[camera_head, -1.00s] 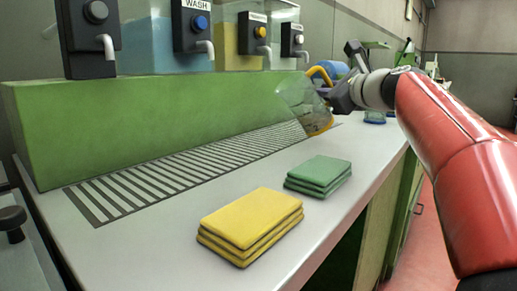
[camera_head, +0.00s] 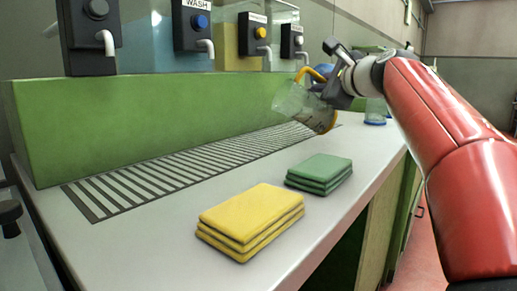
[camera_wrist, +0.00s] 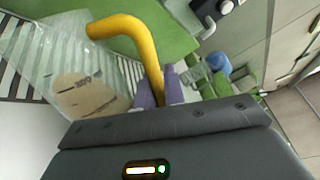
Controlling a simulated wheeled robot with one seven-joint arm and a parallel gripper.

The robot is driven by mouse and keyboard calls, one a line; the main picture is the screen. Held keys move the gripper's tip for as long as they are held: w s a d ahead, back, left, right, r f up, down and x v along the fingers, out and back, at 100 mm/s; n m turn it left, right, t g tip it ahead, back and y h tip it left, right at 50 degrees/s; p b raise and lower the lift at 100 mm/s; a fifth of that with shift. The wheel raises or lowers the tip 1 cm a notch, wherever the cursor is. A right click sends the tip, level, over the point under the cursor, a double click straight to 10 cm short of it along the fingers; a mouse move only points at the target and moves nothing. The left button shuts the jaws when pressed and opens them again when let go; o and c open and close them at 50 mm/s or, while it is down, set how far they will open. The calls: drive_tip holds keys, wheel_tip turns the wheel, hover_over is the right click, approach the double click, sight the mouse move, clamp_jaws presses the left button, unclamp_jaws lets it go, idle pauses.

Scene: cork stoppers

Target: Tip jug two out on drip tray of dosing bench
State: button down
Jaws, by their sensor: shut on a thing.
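Jug two (camera_head: 300,103) is a clear jug with a yellow handle and a yellow edge at its lower end. It is tilted, mouth up and to the left, above the far right part of the slatted drip tray (camera_head: 150,180). My gripper (camera_head: 325,88) is shut on its handle. I see no stream and cannot tell if liquid is inside.
A yellow cloth stack (camera_head: 250,220) and a green cloth stack (camera_head: 320,172) lie on the bench in front of the tray. A green ledge (camera_head: 150,125) with tanks and taps stands behind. Another clear vessel with a blue base (camera_head: 375,115) stands farther right.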

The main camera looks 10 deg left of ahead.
drive_tip(key=shift+s+a+r+n, duration=0.1)
drive_tip(key=shift+a+n, duration=0.1)
drive_tip(key=shift+n, duration=0.1)
drive_tip(key=shift+s+a+r+n+h, duration=0.15)
drive_tip(key=shift+a+r+n, duration=0.1)
drive_tip(key=shift+r+n, duration=0.15)
drive_tip(key=shift+s+a+r+n+h, duration=0.15)
drive_tip(key=shift+a+r+n, duration=0.15)
drive_tip(key=shift+r, duration=0.2)
drive_tip(key=shift+w, duration=0.1)
drive_tip(key=shift+s+a+r+n+p, duration=0.3)
drive_tip(key=shift+a+r+n+p, duration=0.15)
drive_tip(key=shift+a+p, duration=0.15)
drive_tip(key=shift+s+a+r+n+p, duration=0.3)
drive_tip(key=shift+a+r+p, duration=0.2)
drive_tip(key=shift+a, duration=0.2)
drive_tip(key=shift+s+a+r+n+h+p, duration=0.15)
drive_tip(key=shift+a+r+n+h+p, duration=0.2)
drive_tip(key=shift+a+n+p, duration=0.2)
